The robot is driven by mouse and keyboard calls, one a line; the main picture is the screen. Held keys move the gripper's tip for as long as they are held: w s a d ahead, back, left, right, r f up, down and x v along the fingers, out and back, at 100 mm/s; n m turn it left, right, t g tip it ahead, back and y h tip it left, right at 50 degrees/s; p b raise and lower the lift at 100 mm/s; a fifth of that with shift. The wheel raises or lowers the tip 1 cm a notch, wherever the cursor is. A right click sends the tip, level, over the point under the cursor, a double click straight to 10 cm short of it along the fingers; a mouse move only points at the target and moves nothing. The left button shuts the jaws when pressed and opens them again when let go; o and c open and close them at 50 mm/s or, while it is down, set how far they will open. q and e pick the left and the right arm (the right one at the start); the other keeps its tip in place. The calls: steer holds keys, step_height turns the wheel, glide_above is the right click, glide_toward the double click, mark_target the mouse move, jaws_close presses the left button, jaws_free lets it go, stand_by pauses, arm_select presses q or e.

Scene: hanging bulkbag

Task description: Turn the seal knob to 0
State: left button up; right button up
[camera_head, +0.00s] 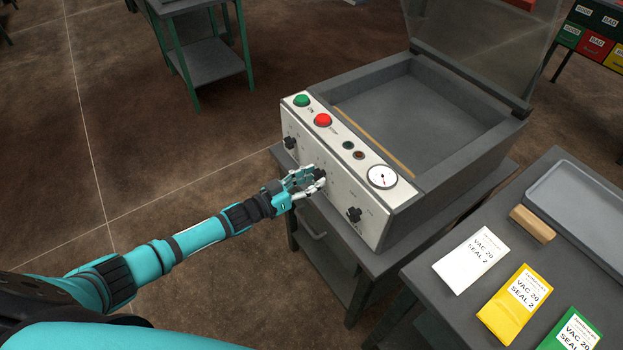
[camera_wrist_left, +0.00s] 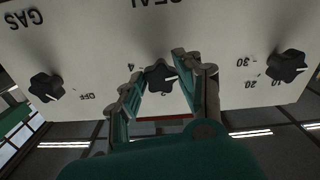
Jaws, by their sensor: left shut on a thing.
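The seal knob (camera_wrist_left: 160,76) is a small black star-shaped knob in the middle of the pale front panel, under the SEAL lettering, which is upside down in the wrist view. Its white mark appears to point towards the right finger there. The digits 4 and 2 show around it; no 0 can be made out, and the right finger covers part of the dial. My left gripper (camera_head: 310,178) reaches the panel from the front, and its fingers (camera_wrist_left: 158,85) are shut on the seal knob from both sides. My right gripper is not in view.
The vacuum machine (camera_head: 400,195) has its clear lid (camera_head: 470,45) raised. Similar knobs flank the seal knob: one by 10, 20, 30 (camera_head: 290,143) and the GAS knob (camera_head: 354,214). Green (camera_head: 302,100) and red (camera_head: 323,120) buttons sit above. A table (camera_head: 415,270) with pouches stands right.

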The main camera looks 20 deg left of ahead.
arm_select(q)
steer(key=o, duration=1.1)
steer(key=shift+o, duration=0.2)
steer(key=shift+s, duration=0.1)
steer(key=v, duration=1.2)
steer(key=s+a+f+n+g+y, duration=0.1)
steer(key=s+a+f+g+y, duration=0.2)
steer(key=f, duration=0.7)
steer(key=s+a+f+n+y, duration=0.1)
steer(key=s+f+y, duration=0.3)
steer(key=f, duration=0.5)
steer(key=s+a+f+n+g+y, duration=0.1)
steer(key=s+a+f+g+y, duration=0.1)
steer(key=s+f, duration=0.6)
steer(key=s+d+f+g, duration=0.2)
steer(key=s+f, duration=0.3)
steer(key=s, duration=0.3)
steer(key=s+d+f+g+y, duration=0.1)
steer(key=s+d+f+g, duration=0.2)
steer(key=s, duration=0.6)
steer(key=s+d+f+g+y, duration=0.1)
steer(key=s+d+f+g, duration=0.1)
steer(key=s+f, duration=0.5)
steer(key=shift+s+d+g, duration=0.2)
steer(key=shift+s+g, duration=0.4)
steer(key=shift+s, duration=0.3)
